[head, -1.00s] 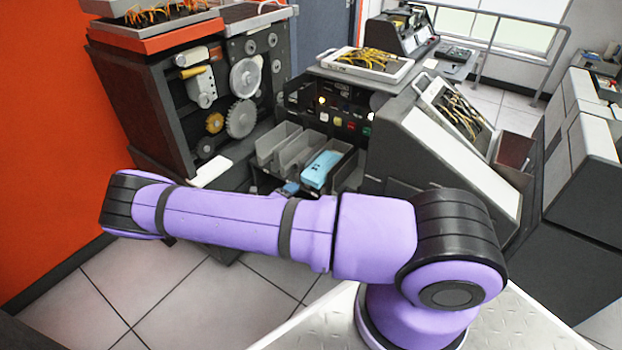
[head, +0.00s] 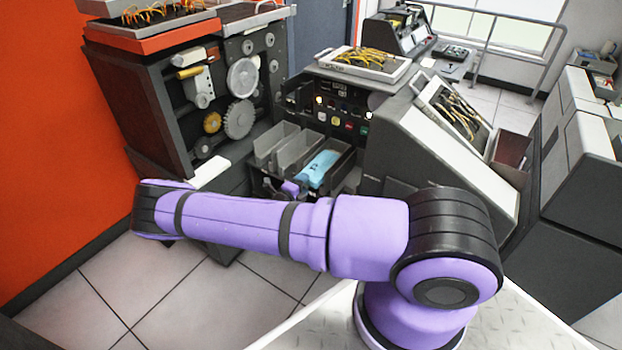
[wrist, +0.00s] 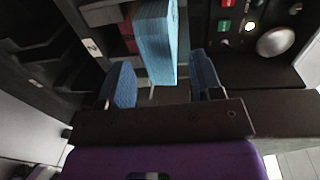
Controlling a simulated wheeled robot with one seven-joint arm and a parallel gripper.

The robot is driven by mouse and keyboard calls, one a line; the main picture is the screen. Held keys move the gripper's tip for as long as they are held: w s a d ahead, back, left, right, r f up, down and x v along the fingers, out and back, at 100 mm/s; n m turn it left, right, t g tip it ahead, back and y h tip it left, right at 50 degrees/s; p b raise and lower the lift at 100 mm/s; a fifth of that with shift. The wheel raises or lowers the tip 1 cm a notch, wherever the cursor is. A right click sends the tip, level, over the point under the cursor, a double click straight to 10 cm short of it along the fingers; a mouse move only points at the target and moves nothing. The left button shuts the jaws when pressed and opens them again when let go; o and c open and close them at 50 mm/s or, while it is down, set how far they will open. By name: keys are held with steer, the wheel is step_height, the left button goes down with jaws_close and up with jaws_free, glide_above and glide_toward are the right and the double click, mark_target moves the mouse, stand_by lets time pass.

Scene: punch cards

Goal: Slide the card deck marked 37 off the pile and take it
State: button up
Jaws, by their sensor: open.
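A light blue card deck (head: 322,169) lies in the right-hand compartment of a row of grey trays. A dark mark shows on it, too small to read. In the wrist view the blue deck (wrist: 158,42) stands ahead of my gripper (wrist: 161,64). My gripper is open, with its blue-padded fingers on either side of the deck's near end and a gap visible on both sides. A reddish piece (wrist: 128,34) shows beside the deck; I cannot tell whether it belongs to the pile. In the head view my gripper is mostly hidden behind my arm.
The neighbouring grey compartments (head: 275,141) look empty. A panel with buttons and lights (head: 345,118) stands behind the trays. A machine with gears (head: 240,105) is at left, and a sloped grey console (head: 450,150) is at right. Tiled floor is open at the lower left.

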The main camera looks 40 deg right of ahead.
mark_target(311, 171)
steer(key=shift+x, duration=2.6)
steer(key=c, duration=1)
steer(key=shift+o, duration=0.2)
steer(key=shift+r, duration=0.3)
steer(key=shift+r, duration=1.3)
steer(key=shift+c, duration=0.5)
